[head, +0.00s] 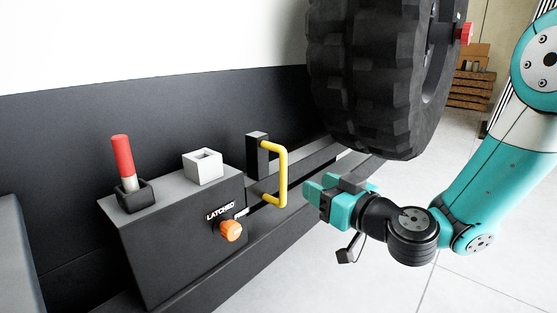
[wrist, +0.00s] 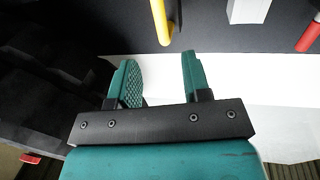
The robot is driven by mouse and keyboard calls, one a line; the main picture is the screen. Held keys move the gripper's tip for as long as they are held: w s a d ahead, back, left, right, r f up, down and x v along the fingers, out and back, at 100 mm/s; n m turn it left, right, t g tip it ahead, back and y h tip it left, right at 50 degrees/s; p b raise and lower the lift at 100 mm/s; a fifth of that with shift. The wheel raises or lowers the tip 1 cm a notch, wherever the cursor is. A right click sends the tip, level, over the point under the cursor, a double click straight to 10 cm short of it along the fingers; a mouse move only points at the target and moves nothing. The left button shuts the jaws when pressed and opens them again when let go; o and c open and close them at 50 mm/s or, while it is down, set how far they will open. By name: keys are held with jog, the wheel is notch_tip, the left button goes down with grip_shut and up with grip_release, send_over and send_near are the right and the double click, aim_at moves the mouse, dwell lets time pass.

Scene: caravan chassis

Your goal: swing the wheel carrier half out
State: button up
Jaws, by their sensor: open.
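The spare wheel (head: 370,85), a big black knobbly tyre, hangs at the upper right in the head view. A yellow U-shaped handle (head: 283,175) stands out from a dark post on the carrier, left of the wheel. The handle also shows at the top of the wrist view (wrist: 160,22). Beside it is a dark box (head: 185,250) marked LATCHED, with an orange knob (head: 231,231). My gripper (head: 313,189) is open and empty, just right of the yellow handle and apart from it. In the wrist view my gripper's fingers (wrist: 156,68) are spread with nothing between them.
A red-gripped lever (head: 123,158) stands in a dark socket on the box, beside an empty grey square socket (head: 203,167). A red part (head: 466,33) shows on the wheel's hub side. Brown stacked boards (head: 470,88) stand far behind. The pale floor below my gripper is clear.

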aim_at(286, 168)
jog(key=p+x, duration=0.6)
jog(key=x, duration=0.6)
jog(key=shift+a+r, duration=0.1)
jog(key=shift+r, duration=0.05)
jog(key=shift+w+a+p, duration=0.35)
jog(key=shift+w+p, duration=0.05)
jog(key=shift+w, duration=0.1)
grip_shut()
